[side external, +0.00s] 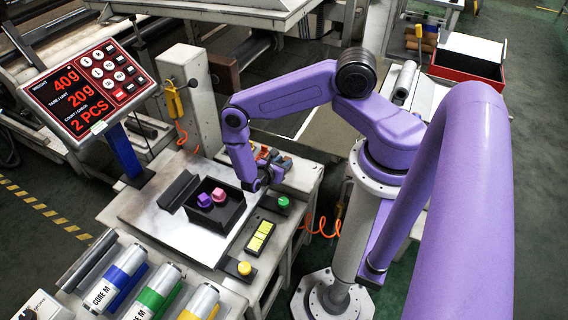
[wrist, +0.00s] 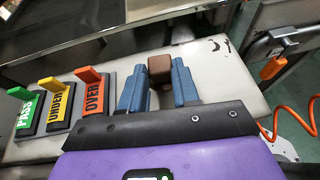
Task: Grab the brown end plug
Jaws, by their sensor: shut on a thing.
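The brown end plug (wrist: 160,68) is a small brown block between the two blue fingers of my gripper (wrist: 158,80) in the wrist view. My gripper is shut on it. The plug's lower part is hidden by the fingers and the dark gripper bar. In the side view, my gripper (side external: 264,180) is low at the right of the black tray, and I cannot make out the plug there.
A black tray (side external: 232,214) holds a purple plug (side external: 204,200) and a pink plug (side external: 219,195). PASS (wrist: 25,112), UNDER (wrist: 58,106) and OVER (wrist: 93,100) levers stand left of my gripper in the wrist view. A scale display (side external: 90,88) stands at the left.

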